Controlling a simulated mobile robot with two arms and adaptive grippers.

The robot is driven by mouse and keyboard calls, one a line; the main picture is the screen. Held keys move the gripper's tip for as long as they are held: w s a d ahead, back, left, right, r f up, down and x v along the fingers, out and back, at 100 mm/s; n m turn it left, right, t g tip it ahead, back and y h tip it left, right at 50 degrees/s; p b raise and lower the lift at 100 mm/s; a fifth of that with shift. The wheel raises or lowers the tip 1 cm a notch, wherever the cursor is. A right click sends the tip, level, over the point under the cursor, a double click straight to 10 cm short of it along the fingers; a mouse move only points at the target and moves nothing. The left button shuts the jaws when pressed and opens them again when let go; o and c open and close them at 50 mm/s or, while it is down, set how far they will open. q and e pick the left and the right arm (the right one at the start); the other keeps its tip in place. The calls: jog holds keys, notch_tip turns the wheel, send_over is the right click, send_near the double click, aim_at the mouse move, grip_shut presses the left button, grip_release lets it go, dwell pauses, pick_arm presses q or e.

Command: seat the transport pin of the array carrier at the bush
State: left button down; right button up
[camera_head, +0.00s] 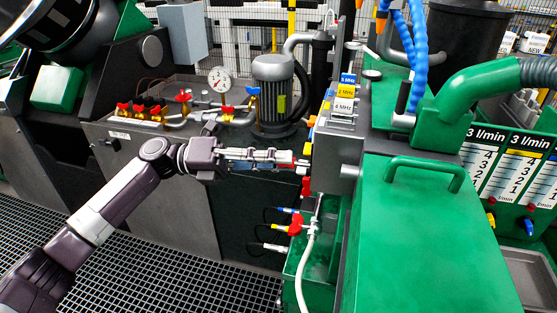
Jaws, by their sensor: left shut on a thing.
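My left arm comes in from the lower left and its gripper (284,160) reaches the left side of the array carrier (336,150), a grey block with blue, yellow and white MHz labels on top. The gripper is shut on a small part with red, which I take to be the transport pin (303,166). The pin lies roughly level, its far end close to the carrier's left face. I cannot tell whether it touches. The bush cannot be made out clearly; it may be hidden at that face. My right gripper is not in view.
A green housing (430,235) with a handle stands at right. A motor (273,95) and a pressure gauge (219,79) stand behind the gripper. Red valves and cables (296,224) hang below the carrier. A white hose (303,265) runs down. Grating (160,265) covers the floor.

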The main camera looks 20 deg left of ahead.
pick_arm(q)
jog(key=shift+d, duration=2.4)
jog(key=shift+b, duration=0.3)
jog(key=shift+d+p, duration=0.45)
jog(key=shift+d, duration=1.5)
jog(key=c, duration=1.8)
grip_release()
send_near(294, 164)
jog(key=d, duration=0.3)
jog(key=shift+w+d+f, duration=0.15)
jog(key=shift+d, duration=0.1)
